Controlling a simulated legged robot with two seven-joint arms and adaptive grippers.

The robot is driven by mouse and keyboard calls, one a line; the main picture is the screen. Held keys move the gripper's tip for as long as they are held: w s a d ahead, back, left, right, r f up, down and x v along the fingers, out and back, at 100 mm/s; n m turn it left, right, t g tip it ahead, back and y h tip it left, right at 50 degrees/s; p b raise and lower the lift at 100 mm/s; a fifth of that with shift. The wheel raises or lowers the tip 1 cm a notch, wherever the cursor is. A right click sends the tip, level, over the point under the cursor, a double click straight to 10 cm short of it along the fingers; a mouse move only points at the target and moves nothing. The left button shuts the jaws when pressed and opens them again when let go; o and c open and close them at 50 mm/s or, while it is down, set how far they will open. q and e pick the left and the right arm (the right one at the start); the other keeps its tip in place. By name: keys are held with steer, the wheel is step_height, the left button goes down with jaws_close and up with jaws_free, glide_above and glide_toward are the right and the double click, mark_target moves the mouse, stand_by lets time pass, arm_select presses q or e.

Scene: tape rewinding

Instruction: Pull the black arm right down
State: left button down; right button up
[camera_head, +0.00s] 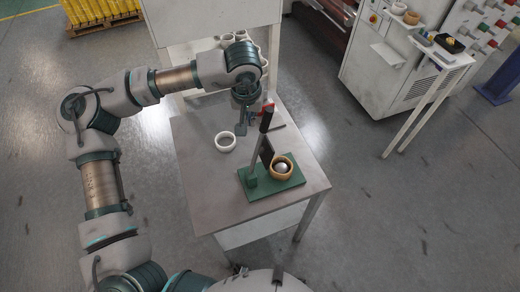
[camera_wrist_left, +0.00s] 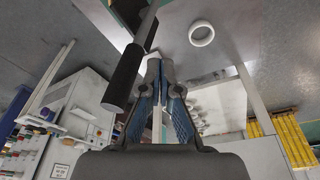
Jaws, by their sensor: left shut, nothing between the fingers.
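The black arm (camera_head: 266,119) stands up from a green base (camera_head: 282,181) on the table, its black grip at the upper end with a red part beside it. In the left wrist view a black grip (camera_wrist_left: 123,78) and a grey bar lie left of the fingers. My left gripper (camera_head: 242,127) is beside the arm's upper end, on its left; its fingers (camera_wrist_left: 160,68) are shut and empty. Whether they touch the arm cannot be told. A tan ring (camera_head: 289,164) with a silver centre sits on the base. My right gripper is not in view.
A white ring (camera_head: 225,141) lies on the grey table (camera_head: 210,185), left of the base; it also shows in the left wrist view (camera_wrist_left: 201,33). A white cabinet (camera_head: 388,75) and a small side table (camera_head: 446,62) stand at the right. The table's front left is clear.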

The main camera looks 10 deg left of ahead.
arm_select(q)
steer(key=d, duration=0.1)
steer(key=w+d+f, duration=0.1)
steer(key=shift+d+f, duration=0.15)
steer(key=shift+d, duration=0.15)
steer(key=shift+w+a+f, duration=0.1)
steer(key=shift+w+a, duration=0.05)
steer(key=shift+a, duration=0.15)
steer(key=d, duration=0.1)
steer(key=w+d, duration=0.1)
steer(key=d, duration=0.1)
steer(key=w+d+f, duration=0.1)
steer(key=shift+w+d+p, duration=0.15)
steer(key=shift+w+p, duration=0.1)
steer(key=shift+p, duration=0.1)
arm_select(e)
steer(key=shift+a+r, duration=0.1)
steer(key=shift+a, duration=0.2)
